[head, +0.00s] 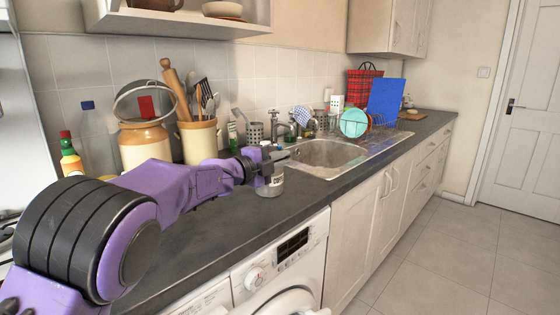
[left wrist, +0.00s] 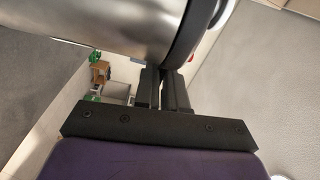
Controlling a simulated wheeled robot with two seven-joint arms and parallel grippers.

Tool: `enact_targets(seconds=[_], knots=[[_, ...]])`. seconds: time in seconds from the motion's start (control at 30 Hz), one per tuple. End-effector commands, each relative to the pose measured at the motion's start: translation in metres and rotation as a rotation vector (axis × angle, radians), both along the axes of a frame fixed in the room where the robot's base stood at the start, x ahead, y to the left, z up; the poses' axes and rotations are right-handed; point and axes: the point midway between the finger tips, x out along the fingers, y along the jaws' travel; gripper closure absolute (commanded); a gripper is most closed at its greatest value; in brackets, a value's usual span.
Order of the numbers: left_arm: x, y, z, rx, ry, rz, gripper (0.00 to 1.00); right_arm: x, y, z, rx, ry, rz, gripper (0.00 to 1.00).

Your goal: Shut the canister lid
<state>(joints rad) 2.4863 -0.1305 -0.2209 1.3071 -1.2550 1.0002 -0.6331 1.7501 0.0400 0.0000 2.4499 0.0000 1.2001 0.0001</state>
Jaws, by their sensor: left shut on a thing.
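A small canister (head: 270,185) with a pale label stands on the dark counter, left of the sink. In the left wrist view, a shiny metal cylinder with a black rim, which looks like the canister (left wrist: 115,30), fills the top. My left gripper (head: 280,157) is at the canister's top and hides much of its lid. In the left wrist view, the fingers of the left gripper (left wrist: 163,80) are close together against the black rim (left wrist: 190,40). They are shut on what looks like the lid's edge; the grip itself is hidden. My right gripper is not in view.
Behind my left arm stand a large tan jar (head: 145,146) and a utensil crock (head: 198,140). The sink (head: 330,153) and a dish rack (head: 365,128) lie to the right. A washer (head: 275,268) is under the counter. The counter front by the canister is clear.

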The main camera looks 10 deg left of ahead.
Motion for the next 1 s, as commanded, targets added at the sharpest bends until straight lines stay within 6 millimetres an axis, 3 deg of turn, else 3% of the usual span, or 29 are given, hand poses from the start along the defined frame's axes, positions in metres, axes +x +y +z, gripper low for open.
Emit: enact_targets(seconds=[0.4,0.43,0.5,0.83,1.0], knots=[[0.0,0.001,-0.004,-0.002,0.008,0.002,1.0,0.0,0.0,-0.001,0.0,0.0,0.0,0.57],[0.0,0.001,-0.004,-0.002,0.008,0.002,0.86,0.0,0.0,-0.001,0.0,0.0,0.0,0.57],[0.0,0.001,-0.004,-0.002,0.008,0.002,0.68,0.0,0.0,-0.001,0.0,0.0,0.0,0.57],[-0.003,0.004,-0.003,-0.002,0.004,0.003,0.68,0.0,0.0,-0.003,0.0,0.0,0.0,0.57],[-0.03,0.023,-0.005,-0.003,0.005,0.005,0.68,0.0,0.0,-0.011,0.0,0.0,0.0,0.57]])
